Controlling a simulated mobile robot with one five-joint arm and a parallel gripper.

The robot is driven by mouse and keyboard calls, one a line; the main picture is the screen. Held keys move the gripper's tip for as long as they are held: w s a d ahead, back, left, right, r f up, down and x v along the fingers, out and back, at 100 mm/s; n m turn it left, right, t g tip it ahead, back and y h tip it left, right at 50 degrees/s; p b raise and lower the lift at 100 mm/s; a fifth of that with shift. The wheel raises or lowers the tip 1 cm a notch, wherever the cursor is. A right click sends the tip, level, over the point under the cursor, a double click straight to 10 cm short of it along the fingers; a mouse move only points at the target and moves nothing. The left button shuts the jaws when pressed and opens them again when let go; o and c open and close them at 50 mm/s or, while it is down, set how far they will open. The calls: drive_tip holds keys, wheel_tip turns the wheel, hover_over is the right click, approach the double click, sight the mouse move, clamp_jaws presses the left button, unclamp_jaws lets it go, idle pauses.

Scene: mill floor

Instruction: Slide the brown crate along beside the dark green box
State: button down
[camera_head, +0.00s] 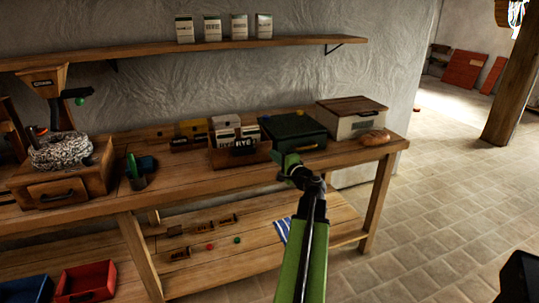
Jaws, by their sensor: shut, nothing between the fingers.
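The brown crate (228,160) is a low wooden box on the bench top, with a dark patch on its front. White packets (226,134), one marked RYE, show just behind or in it; I cannot tell which. The dark green box (292,126) stands to its right and a little further back, with small objects on its lid. My gripper (290,160) is shut and empty, in front of the green box and close to the crate's right end. I cannot tell whether it touches the crate. My gripper hides part of the green box's lower front.
A dark yellow crate (190,133) stands behind left. Bare bench lies before the crate.

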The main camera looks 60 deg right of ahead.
drive_tip(key=v, duration=0.8)
drive_tip(key=shift+a, duration=0.3)
drive_tip(key=shift+w, duration=0.1)
